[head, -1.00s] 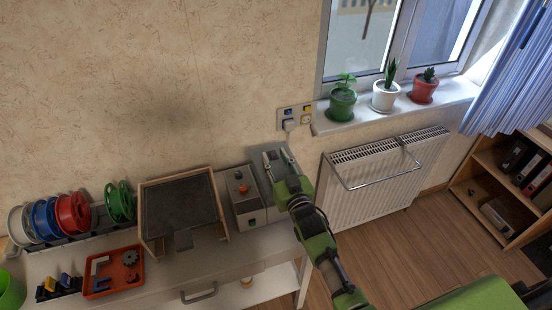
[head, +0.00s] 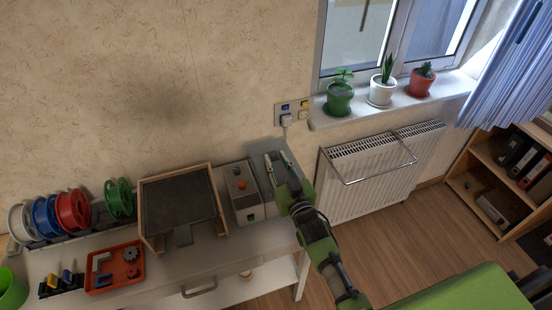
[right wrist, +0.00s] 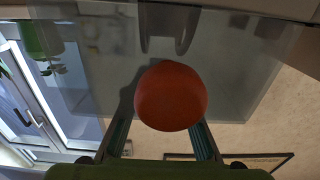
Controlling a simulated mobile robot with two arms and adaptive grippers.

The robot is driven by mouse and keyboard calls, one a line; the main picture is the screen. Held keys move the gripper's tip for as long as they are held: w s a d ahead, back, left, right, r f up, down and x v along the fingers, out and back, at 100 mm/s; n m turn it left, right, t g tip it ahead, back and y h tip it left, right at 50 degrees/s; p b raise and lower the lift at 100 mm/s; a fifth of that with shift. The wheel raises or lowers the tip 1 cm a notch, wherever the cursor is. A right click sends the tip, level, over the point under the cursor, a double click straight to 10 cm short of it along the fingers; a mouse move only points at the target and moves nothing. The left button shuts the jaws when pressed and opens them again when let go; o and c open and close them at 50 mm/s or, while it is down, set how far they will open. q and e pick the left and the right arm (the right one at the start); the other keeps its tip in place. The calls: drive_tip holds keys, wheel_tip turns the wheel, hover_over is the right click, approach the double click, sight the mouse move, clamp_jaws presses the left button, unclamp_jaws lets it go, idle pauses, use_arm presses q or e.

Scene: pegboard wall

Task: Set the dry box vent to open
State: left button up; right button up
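A grey box (head: 258,164) stands at the right end of the white table; I take it to be the dry box. My right gripper (head: 277,162) is over it, its two fingers visibly apart. In the right wrist view a round orange-red knob (right wrist: 171,96) shows close up in front of a grey glossy surface (right wrist: 235,60). The fingers (right wrist: 163,138) reach toward the knob from either side, and its edges overlap the fingertips. I cannot tell whether they touch it. A grey forked shape (right wrist: 167,30) shows beyond the knob. Vent markings are not readable. My left gripper is not in view.
Spools (head: 72,210) and a red parts tray (head: 116,284) are further left. A radiator (head: 365,186) stands right of the table.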

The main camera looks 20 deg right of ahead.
drive_tip(key=shift+s+r, duration=0.1)
drive_tip(key=shift+r, duration=0.05)
drive_tip(key=s, duration=1.2)
drive_tip(key=shift+d, duration=0.25)
